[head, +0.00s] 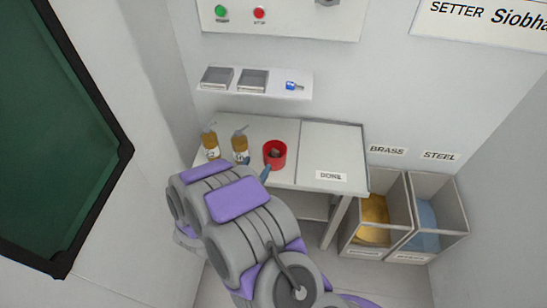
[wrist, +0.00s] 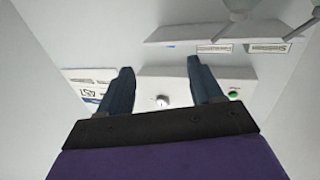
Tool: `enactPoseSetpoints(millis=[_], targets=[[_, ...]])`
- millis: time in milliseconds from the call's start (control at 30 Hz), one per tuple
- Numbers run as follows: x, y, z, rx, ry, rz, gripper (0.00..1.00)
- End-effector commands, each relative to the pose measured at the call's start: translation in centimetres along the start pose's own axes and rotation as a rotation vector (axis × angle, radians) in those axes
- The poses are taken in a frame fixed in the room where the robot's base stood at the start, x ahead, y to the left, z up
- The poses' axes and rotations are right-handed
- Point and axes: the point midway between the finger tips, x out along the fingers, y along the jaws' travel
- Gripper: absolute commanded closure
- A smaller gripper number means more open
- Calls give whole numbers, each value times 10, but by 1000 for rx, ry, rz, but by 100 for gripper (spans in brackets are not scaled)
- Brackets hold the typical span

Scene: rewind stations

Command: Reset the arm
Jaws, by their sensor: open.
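My grey and purple arm reaches up from the bottom middle of the head view, in front of the work table (head: 315,150). In the head view my gripper is mostly hidden behind the arm; only small dark blue bits show near the red cup. In the wrist view my gripper (wrist: 160,65) has its two dark blue fingers wide apart, with nothing between them. Beyond the fingers, a white panel (wrist: 190,78) with a knob (wrist: 162,101) and a green button (wrist: 233,97) shows upside down.
Two amber pump bottles (head: 211,142) and a red cup (head: 275,154) stand on the table near my arm. Above is a shelf (head: 262,91) with two grey trays and a blue item (head: 292,86). BRASS and STEEL bins (head: 402,200) stand right. A dark green board (head: 50,130) is left.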

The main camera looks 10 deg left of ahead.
Motion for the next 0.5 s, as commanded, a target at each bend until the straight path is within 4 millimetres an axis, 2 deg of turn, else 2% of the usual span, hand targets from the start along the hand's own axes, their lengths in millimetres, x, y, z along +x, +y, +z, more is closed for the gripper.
enactPoseSetpoints(millis=[367,500], targets=[[1,-1,0,6,-10,-2,35],[10,-10,1,61,-105,-26,35]])
